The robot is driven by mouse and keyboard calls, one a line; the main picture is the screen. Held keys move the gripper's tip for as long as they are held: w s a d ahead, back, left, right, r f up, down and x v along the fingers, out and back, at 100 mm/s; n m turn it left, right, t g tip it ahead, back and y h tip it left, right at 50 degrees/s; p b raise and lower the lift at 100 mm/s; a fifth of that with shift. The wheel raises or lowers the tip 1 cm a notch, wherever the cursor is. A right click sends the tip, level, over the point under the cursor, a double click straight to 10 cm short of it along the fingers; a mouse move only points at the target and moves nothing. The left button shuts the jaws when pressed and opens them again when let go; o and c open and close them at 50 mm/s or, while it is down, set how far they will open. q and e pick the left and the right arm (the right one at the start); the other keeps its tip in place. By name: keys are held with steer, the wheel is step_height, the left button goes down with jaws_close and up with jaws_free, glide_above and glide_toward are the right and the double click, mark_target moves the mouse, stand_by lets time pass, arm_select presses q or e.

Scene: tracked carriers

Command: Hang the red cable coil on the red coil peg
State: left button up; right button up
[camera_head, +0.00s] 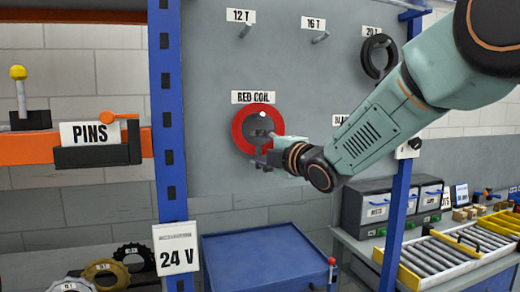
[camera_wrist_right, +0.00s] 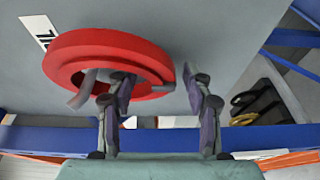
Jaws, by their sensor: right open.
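The red cable coil (camera_head: 239,130) is against the grey panel just below the "RED COIL" label (camera_head: 253,97). A pale peg tip (camera_head: 263,114) shows at the coil's upper part, and in the right wrist view a grey peg (camera_wrist_right: 82,90) shows within the ring of the coil (camera_wrist_right: 110,48). The coil appears to hang on this peg. My right gripper (camera_head: 263,148) is open at the coil's lower right. In the right wrist view its fingers (camera_wrist_right: 160,110) are apart, one overlapping the coil's opening and the other outside the rim. My left gripper is not in view.
Empty pegs stand under "12 T" (camera_head: 245,30) and "16 T" (camera_head: 320,38). Blue posts (camera_head: 168,120) flank the panel. A blue cart (camera_head: 265,255) stands below. My right arm covers part of the panel's right side.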

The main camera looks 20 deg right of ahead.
steer(key=v, duration=0.8)
steer(key=s+f+m+g+h+b, duration=0.1)
steer(key=s+f+m+g+b, duration=0.15)
steer(key=f+m, duration=0.65)
steer(key=s+f+m+g+h+b, duration=0.1)
steer(key=s+f+m+g+h, duration=0.2)
steer(key=f, duration=1.3)
steer(key=s+f+m+g+b, duration=0.15)
steer(key=s+f+m, duration=0.25)
steer(key=f+m, duration=0.55)
steer(key=s+d+f+g+h+b, duration=0.1)
steer(key=s+f+g+b, duration=0.8)
steer(key=s+f, duration=2.4)
step_height(320, 180, down, 2)
steer(key=shift+f+g+h, duration=0.2)
steer(key=shift+g+h, duration=0.1)
steer(key=shift+g, duration=0.2)
